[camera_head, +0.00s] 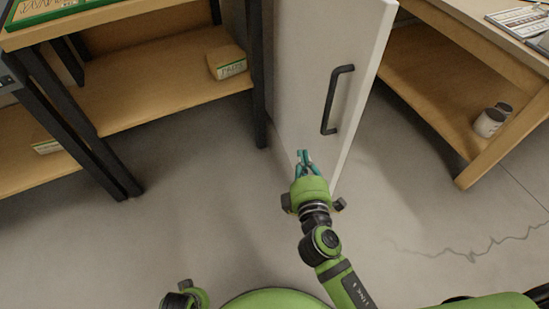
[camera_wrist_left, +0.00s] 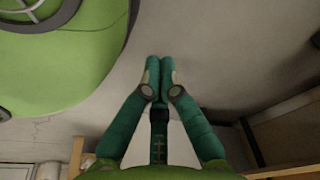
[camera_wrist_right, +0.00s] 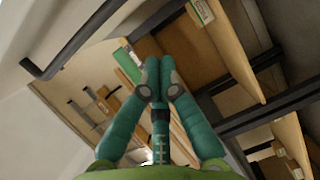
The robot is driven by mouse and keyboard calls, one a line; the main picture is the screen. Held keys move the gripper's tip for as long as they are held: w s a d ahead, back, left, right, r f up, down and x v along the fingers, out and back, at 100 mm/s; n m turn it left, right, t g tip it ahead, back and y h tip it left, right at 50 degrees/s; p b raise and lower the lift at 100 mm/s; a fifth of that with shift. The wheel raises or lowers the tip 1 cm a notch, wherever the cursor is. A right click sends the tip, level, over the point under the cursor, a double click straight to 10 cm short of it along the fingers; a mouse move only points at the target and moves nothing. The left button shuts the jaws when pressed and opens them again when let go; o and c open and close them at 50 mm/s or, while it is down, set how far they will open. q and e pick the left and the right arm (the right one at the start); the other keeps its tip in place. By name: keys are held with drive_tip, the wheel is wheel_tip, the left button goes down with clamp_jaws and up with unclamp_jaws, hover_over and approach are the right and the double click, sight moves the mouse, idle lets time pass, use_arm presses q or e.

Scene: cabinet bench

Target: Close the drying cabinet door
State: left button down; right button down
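The drying cabinet door (camera_head: 308,70) is a tall white panel, standing open and reaching out toward me between two benches. The handle also shows in the right wrist view (camera_wrist_right: 82,42) at the upper left. My right gripper (camera_head: 304,155) is in front of the lower part of the door, below and left of the handle. Its fingers are together and empty; I cannot tell whether they touch the door. My left gripper (camera_wrist_left: 160,68) is shut and empty, low above the floor. The cabinet's inside is hidden.
A wooden shelf bench (camera_head: 150,95) with a small box (camera_head: 227,63) stands left of the door. Another wooden bench (camera_head: 430,85) stands close on the right, with a jar (camera_head: 489,122) on its lower shelf. The grey floor (camera_head: 220,215) in front is clear.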

drive_tip(key=w+r+t, duration=0.1)
drive_tip(key=w+r, duration=0.3)
drive_tip(key=w, duration=0.6)
drive_tip(key=shift+n, duration=0.3)
drive_tip(key=shift+s+d+p, duration=0.2)
drive_tip(key=shift+s+d, duration=0.35)
drive_tip(key=shift+d, duration=0.4)
drive_tip(key=shift+s+d+p, duration=0.2)
drive_tip(key=shift+s+d, duration=0.35)
drive_tip(key=shift+d, duration=0.35)
drive_tip(key=shift+d, duration=0.15)
